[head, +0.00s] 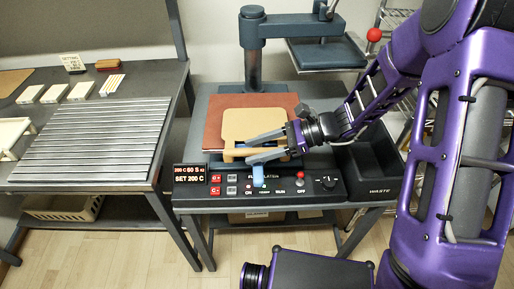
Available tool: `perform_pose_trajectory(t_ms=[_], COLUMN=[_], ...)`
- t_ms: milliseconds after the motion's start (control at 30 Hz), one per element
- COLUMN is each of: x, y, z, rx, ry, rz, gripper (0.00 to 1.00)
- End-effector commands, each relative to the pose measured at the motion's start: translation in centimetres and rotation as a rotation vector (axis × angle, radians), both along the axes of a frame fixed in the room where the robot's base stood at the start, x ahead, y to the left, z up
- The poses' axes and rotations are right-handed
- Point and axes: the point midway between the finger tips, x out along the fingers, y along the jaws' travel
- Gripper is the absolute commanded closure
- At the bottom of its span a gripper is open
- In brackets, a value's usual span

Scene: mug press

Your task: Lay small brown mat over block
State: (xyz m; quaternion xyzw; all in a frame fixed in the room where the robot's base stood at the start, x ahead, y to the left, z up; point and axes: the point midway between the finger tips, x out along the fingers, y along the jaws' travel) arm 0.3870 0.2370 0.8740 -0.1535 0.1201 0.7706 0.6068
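A tan, rounded-corner mat (254,119) lies on a larger reddish-brown pad (217,130) on the press bed; the tan one looks like the small brown mat. My gripper (250,149) reaches in from the right over the front of the tan mat. Its two grey fingers stand apart, with the mat's front edge showing between them; contact is not clear.
The press column (253,65) stands behind the bed, with its dark upper plate (327,54) swung right. A red ball knob (374,35) is near my arm. The control panel (262,187) is in front; a black waste bin (370,170) is right. A slatted table (95,140) is left.

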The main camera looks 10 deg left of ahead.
Motion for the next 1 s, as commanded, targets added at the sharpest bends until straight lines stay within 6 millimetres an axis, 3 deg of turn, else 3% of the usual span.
perform_pose_trajectory(t_ms=[267,700,1000], x=[0.3,2.1,2.6], y=[-0.7,-8.6,-10.8], z=[0.6,4.0,4.8], rx=[-0.001,-0.001,-0.001], ry=[-0.001,-0.001,-0.001], rz=[-0.003,-0.003,-0.001], gripper=[0.43,0.43,0.43])
